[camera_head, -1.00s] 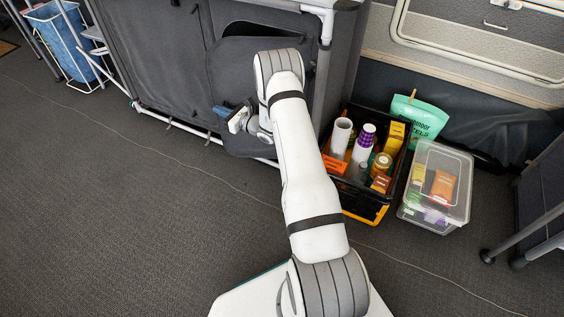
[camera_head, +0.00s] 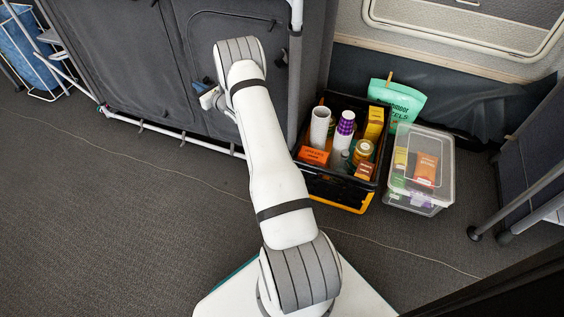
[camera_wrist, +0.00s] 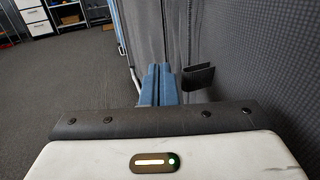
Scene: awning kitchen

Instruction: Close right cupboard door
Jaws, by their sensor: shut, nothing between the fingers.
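The grey fabric cupboard (camera_head: 130,70) stands at the upper left in the head view. Its right door (camera_head: 262,85) looks nearly flush with the front, with no dark gap showing above it; my arm hides part of it. My gripper (camera_head: 199,86) is at the door's left part, its blue fingers partly hidden by the wrist. In the wrist view the gripper's fingers (camera_wrist: 158,84) are together and empty, pointing along the grey fabric (camera_wrist: 260,60). A black tab (camera_wrist: 198,77) sticks out just right of the fingertips. I cannot tell whether the fingers touch the fabric.
A black crate of groceries (camera_head: 343,190) and a clear lidded box (camera_head: 418,170) stand on the floor right of the cupboard. A blue bag in a rack (camera_head: 30,55) is at far left. The carpet (camera_head: 110,220) in front is clear.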

